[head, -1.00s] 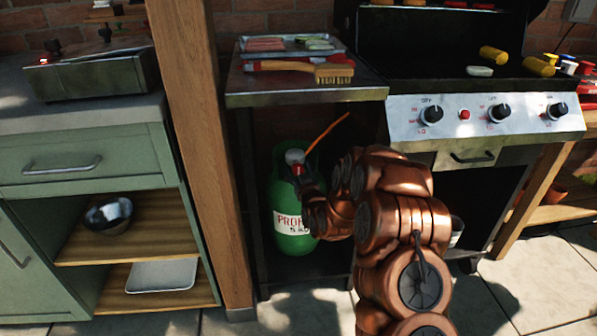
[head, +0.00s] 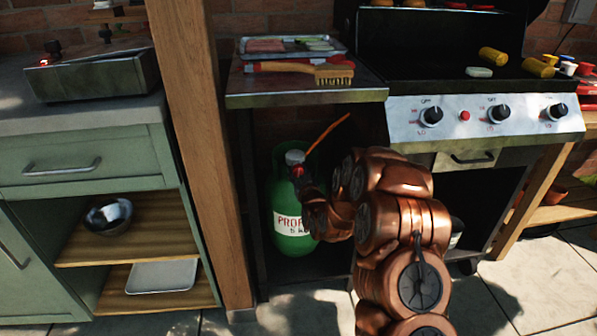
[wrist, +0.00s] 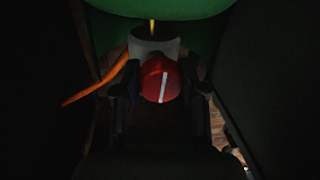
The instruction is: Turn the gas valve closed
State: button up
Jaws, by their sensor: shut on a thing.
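The green propane bottle (head: 291,238) stands in the open bay under the grill's side shelf. A grey regulator (head: 295,157) sits on its top with an orange hose (head: 328,132) leading off. In the wrist view, the red round valve knob (wrist: 152,84) with a white stripe faces the camera in front of the grey regulator (wrist: 155,47). The stripe is nearly upright in that view, leaning slightly. My gripper (wrist: 160,88) is shut on the knob, one finger on each side. In the head view my arm hides most of the gripper and part of the bottle.
The side shelf (head: 305,88) above bears a tray and a brush. A wooden post (head: 200,150) stands left of the bay. The grill's knob panel (head: 487,120) is to the right. The bay's walls are close around my gripper.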

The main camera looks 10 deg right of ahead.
jog(key=m, duration=0.4)
jog(key=shift+t+p, duration=0.3)
jog(key=m, duration=0.4)
jog(key=shift+f+b, duration=0.1)
jog(key=shift+b, duration=0.25)
jog(key=m+h+b, duration=0.1)
jog(key=m+b, duration=0.2)
jog(key=m, duration=0.3)
jog(key=shift+f+m+t, duration=0.1)
jog(key=shift+m+t, duration=0.3)
jog(key=shift+m+h+b, duration=0.5)
jog(key=shift+m+b, duration=0.6)
jog(key=shift+m, duration=0.4)
jog(key=o, duration=1.1)
jog(key=shift+o, duration=0.2)
